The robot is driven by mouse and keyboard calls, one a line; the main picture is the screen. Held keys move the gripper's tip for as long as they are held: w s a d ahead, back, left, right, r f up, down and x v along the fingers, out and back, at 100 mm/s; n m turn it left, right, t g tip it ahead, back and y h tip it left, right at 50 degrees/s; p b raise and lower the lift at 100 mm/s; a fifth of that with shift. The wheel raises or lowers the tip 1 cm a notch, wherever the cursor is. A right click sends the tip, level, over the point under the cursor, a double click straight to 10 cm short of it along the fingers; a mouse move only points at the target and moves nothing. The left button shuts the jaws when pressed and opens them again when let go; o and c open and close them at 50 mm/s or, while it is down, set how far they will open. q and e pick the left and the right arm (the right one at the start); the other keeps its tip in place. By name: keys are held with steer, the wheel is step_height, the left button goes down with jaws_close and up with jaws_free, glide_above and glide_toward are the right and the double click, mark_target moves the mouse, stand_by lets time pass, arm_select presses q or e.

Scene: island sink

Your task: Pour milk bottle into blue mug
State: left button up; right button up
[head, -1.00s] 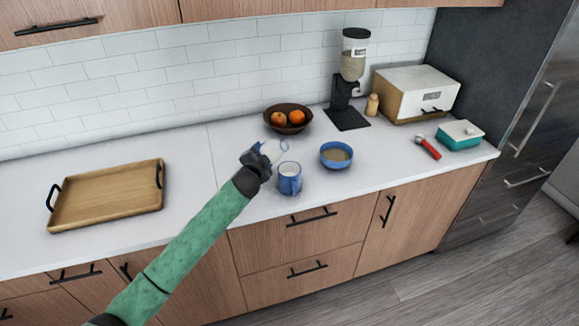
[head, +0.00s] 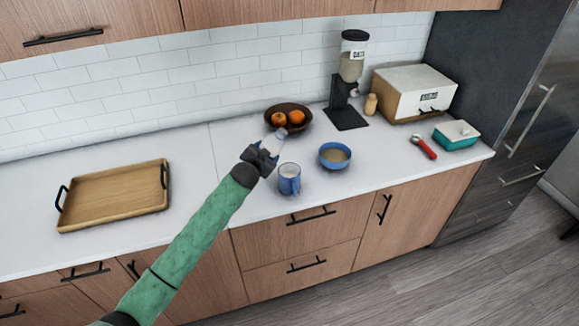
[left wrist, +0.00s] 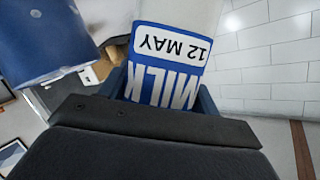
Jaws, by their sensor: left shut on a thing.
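The milk bottle (head: 276,140) is in my left gripper (head: 265,155), which is shut on it just left of and above the blue mug (head: 289,180) in the head view. The bottle leans a little, its top up and to the right. In the left wrist view the bottle (left wrist: 165,65) fills the middle, its MILK label upside down, between the fingers (left wrist: 165,100). The mug also shows large at the upper left of that view (left wrist: 50,40). The mug stands upright on the counter; its inside is too small to read. My right gripper is not in view.
A blue bowl (head: 335,155) stands close to the right of the mug. A fruit bowl (head: 302,117) is behind. A cereal dispenser (head: 349,80) and a bread box (head: 415,92) stand at the back right. A wooden tray (head: 113,196) lies left, with free counter between.

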mark_target(268, 141)
arm_select(q)
steer(key=shift+n+g+h+p, duration=0.3)
steer(key=shift+n+p, duration=0.4)
steer(key=shift+d+f+n, duration=0.1)
steer(key=shift+f+n, duration=0.1)
steer(key=shift+n, duration=0.1)
steer(key=shift+d+n+g+h, duration=0.15)
steer(key=shift+n+g+h, duration=0.15)
steer(key=shift+n+h, duration=0.2)
step_height(268, 141, up, 4)
steer(key=shift+s+d+f+n+h, duration=0.15)
steer(key=shift+n+h, duration=0.15)
steer(key=shift+n, duration=0.2)
steer(key=shift+r, duration=0.85)
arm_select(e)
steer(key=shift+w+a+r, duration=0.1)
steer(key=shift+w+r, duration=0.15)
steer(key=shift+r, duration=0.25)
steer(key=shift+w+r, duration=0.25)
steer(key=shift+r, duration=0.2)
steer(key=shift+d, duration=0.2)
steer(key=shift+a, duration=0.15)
